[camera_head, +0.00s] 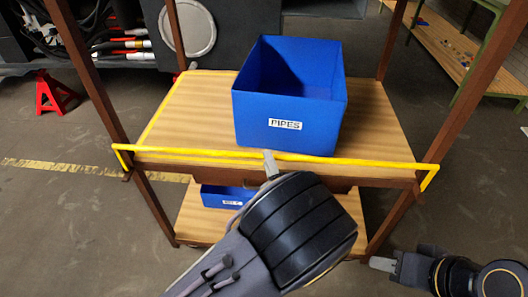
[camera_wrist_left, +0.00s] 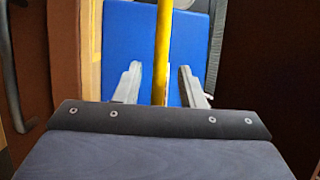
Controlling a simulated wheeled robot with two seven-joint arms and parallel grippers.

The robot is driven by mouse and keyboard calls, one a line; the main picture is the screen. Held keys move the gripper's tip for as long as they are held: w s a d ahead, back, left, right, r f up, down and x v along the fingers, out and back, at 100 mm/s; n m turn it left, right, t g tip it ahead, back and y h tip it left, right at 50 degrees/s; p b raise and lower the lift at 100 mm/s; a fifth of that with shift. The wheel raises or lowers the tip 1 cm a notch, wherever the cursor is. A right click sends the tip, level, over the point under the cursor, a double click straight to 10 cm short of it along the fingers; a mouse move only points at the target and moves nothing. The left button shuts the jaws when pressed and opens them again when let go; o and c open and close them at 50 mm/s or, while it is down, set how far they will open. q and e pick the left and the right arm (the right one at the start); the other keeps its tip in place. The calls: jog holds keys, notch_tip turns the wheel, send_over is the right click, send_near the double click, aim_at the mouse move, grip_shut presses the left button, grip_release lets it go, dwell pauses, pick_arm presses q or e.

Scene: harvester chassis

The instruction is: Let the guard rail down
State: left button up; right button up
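The yellow guard rail (camera_head: 350,161) runs across the front of the shelf rack at top-shelf height. Its bent ends reach the front posts. My left gripper (camera_head: 270,163) is at the rail's middle, in front of the blue box. In the left wrist view, the rail (camera_wrist_left: 162,45) passes between the two fingers of my left gripper (camera_wrist_left: 158,83). The fingers are apart, with a visible gap on each side of the rail. My right gripper (camera_head: 382,264) is low at the right, away from the rail; its finger opening cannot be made out.
A blue box labelled PIPES (camera_head: 285,110) stands on the wooden top shelf (camera_head: 190,115), close behind the rail. Another blue box (camera_head: 228,196) is on the lower shelf. Brown posts (camera_head: 460,85) frame the rack. A red jack stand (camera_head: 52,93) is at the left.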

pick_arm(q)
jog(key=x, duration=0.4)
jog(key=shift+w+a, duration=0.2)
jog(key=shift+w, duration=0.1)
jog(key=shift+c, duration=0.4)
grip_shut()
